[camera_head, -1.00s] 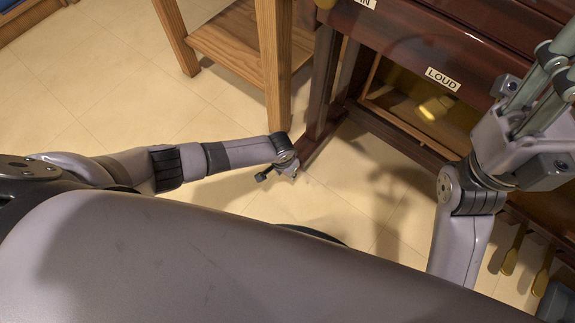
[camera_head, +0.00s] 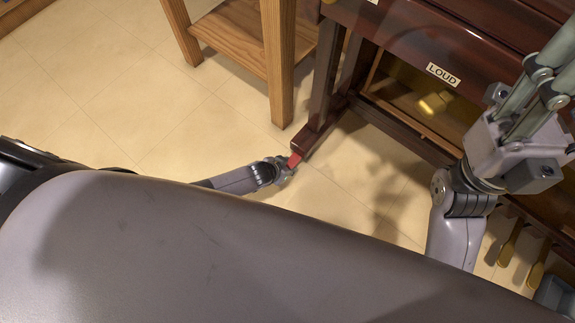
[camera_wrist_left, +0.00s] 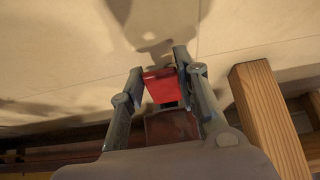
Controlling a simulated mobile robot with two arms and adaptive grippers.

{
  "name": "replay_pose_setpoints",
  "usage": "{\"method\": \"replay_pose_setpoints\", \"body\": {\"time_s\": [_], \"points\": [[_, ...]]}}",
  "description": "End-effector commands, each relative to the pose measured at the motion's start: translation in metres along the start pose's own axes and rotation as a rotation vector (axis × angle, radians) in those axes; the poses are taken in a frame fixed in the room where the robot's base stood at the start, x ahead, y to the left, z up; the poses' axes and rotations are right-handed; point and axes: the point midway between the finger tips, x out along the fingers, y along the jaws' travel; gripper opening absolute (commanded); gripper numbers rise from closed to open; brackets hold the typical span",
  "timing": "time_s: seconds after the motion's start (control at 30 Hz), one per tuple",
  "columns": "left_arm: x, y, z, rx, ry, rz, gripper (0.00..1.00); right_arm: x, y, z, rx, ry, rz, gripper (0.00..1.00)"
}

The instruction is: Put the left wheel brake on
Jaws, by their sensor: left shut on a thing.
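The left wheel brake is a small red lever (camera_head: 295,160) at the foot end of the dark piano leg, low by the floor. In the left wrist view the red lever (camera_wrist_left: 160,86) sits between the two fingers, in front of the dark foot (camera_wrist_left: 170,126). My left gripper (camera_head: 290,164) is shut on it; it also shows in the left wrist view (camera_wrist_left: 161,70). The wheel is hidden. My right gripper (camera_head: 525,100) is raised at the right, in front of the piano; its fingertips run out of view.
The brown piano (camera_head: 410,38) with a LOUD label fills the upper right. A wooden stool (camera_head: 279,75) stands just left of its leg, close to my left gripper. Brass pedals (camera_head: 508,245) show at lower right. The tiled floor (camera_head: 130,110) is clear at left.

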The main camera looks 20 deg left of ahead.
Motion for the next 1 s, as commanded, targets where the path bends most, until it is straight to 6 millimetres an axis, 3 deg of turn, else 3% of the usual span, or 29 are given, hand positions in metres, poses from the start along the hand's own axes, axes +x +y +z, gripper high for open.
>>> {"method": "replay_pose_setpoints", "body": {"time_s": [0.4, 0.43, 0.73, 1.0], "points": [[0.0004, 0.0005, 0.0011, 0.001, 0.006, 0.001, 0.01, 0.0038, 0.0001, -0.001, -0.001, 0.013, -0.002, 0.4], [0.0004, 0.0005, 0.0011, 0.001, 0.006, 0.001, 0.31, 0.0039, 0.0001, -0.0011, -0.001, 0.013, -0.002, 0.4], [0.0004, 0.0003, 0.0005, 0.0, 0.006, 0.0, 0.5, 0.0037, 0.0002, -0.0013, -0.001, 0.013, -0.001, 0.4], [0.0002, 0.0001, 0.0002, 0.0, 0.007, 0.0, 0.5, 0.0009, 0.0005, -0.0006, -0.002, 0.001, 0.0, 0.4]]}}
